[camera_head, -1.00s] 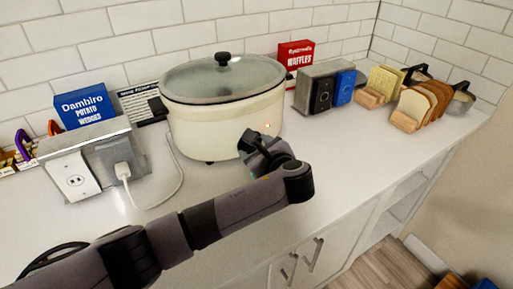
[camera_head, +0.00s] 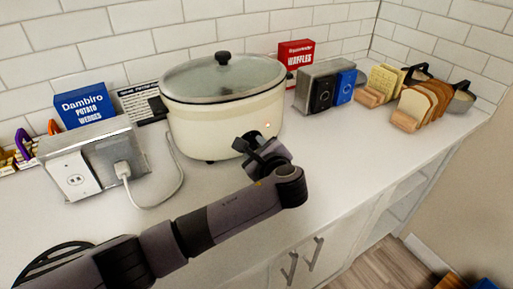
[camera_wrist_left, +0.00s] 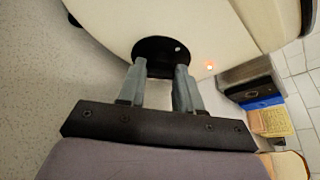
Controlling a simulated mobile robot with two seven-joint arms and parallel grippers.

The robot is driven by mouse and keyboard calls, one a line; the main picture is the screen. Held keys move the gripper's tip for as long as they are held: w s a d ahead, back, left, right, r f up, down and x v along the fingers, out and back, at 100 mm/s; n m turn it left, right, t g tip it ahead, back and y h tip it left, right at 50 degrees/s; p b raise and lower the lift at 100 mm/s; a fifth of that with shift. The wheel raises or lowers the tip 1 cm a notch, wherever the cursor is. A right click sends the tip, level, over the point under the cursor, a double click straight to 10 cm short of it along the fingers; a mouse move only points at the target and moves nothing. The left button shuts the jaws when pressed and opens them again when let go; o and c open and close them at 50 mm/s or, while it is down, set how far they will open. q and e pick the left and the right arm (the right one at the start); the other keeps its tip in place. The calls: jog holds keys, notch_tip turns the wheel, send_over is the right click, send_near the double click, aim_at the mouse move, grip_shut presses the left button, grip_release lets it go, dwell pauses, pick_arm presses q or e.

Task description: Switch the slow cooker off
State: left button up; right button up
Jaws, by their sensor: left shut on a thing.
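The slow cooker (camera_head: 205,125) is a cream oval pot with a glass lid and black knob, standing on the white counter. A small orange light glows on its front, and the light (camera_wrist_left: 210,67) also shows in the left wrist view. In that view its round black dial (camera_wrist_left: 160,52) has a pale dot and lies between and just beyond my fingertips. My left gripper (camera_head: 256,145) is at the front of the cooker, its fingers (camera_wrist_left: 160,72) shut on the dial. The dial is mostly hidden by the gripper in the head view. My right gripper is out of view.
A white cord (camera_head: 180,185) runs from the cooker to a plugged outlet box (camera_head: 75,175) on the left. A blue box (camera_head: 85,108), a red box (camera_head: 295,55), a toaster (camera_head: 320,85) and bread racks (camera_head: 405,121) stand along the wall. The front counter strip is mostly clear.

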pick_arm(q)
jog(key=shift+s+a+f+n+t+h+b, duration=0.15)
jog(key=shift+n+t+h+b, duration=0.1)
jog(key=shift+n, duration=0.3)
jog(key=shift+w+d+f+n+t+h+b, duration=0.15)
jog(key=shift+n+t+h, duration=0.1)
jog(key=shift+n, duration=0.3)
jog(key=shift+s+a+n+t+b, duration=0.15)
jog(key=shift+n+t+b, duration=0.2)
jog(key=shift+n, duration=0.25)
jog(key=shift+r, duration=0.1)
jog(key=o, duration=1)
jog(key=shift+o, duration=0.2)
